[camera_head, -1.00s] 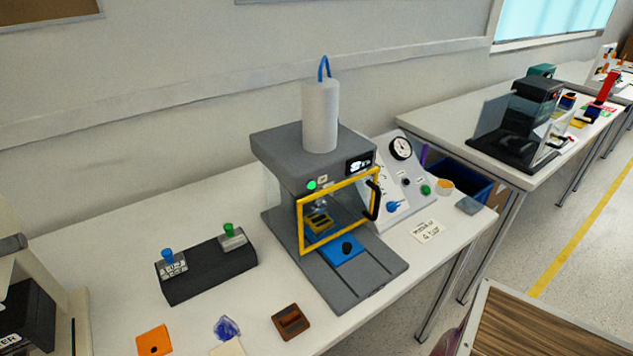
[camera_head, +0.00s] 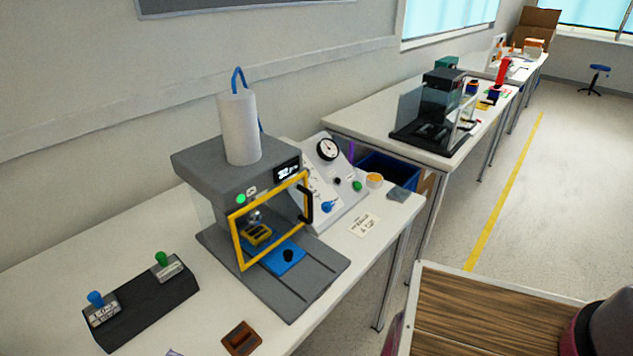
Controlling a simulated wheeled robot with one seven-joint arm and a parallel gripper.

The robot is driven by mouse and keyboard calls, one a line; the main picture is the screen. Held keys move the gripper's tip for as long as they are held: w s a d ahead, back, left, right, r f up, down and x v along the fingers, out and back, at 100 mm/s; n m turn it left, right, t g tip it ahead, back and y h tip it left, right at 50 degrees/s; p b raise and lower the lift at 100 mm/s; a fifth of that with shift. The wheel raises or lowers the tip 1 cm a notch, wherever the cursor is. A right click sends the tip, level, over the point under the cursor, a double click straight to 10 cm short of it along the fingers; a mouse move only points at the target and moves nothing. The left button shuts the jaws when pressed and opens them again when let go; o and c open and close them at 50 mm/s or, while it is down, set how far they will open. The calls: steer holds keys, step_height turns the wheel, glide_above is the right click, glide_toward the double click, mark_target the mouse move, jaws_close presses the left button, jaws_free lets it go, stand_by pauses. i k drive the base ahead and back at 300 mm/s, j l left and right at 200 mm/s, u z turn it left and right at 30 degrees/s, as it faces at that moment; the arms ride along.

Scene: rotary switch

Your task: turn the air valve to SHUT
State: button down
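The air panel (camera_head: 338,193) is a sloped light-grey board on the white table, right of the grey press. It carries a round pressure gauge (camera_head: 327,150) at its top and a blue knob (camera_head: 328,206) low on its face, which looks like the air valve. The panel's left part is partly hidden behind the press. The lettering and the blue knob's exact setting are too small to read. My gripper is not in view.
The grey press (camera_head: 240,180) with a yellow-framed door stands left of the panel. Floor (camera_head: 450,215) beyond the table is clear.

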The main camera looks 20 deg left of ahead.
mark_target(326, 207)
steer(key=i+l+u, duration=0.55)
steer(key=u, duration=0.15)
